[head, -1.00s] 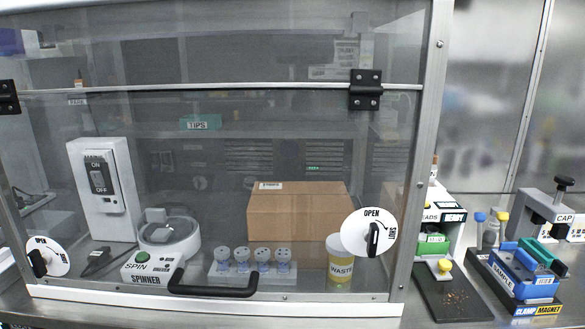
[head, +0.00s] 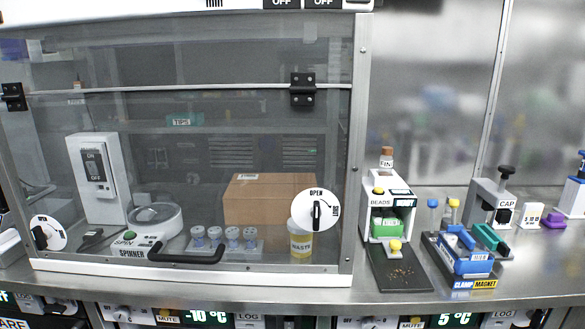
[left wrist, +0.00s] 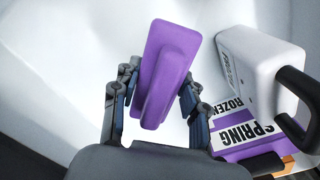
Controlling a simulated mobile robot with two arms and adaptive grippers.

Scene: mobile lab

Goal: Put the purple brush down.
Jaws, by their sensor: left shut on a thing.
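The purple brush (left wrist: 172,50) is in the left wrist view, a block-like purple piece standing up between my fingers. My left gripper (left wrist: 160,88) is shut on it, one dark finger on each side. A plain white surface lies behind the brush; I cannot tell whether the brush touches it. Neither gripper shows in the head view, and my right gripper is in no view.
A white block with a black handle (left wrist: 262,72) and a label reading SPRING (left wrist: 238,133) are right of my left gripper. In the head view, a glass cabinet (head: 190,110) fills the left. A bead dispenser (head: 388,205), clamp magnet (head: 470,262) and CAP press (head: 492,203) crowd the counter (head: 400,308).

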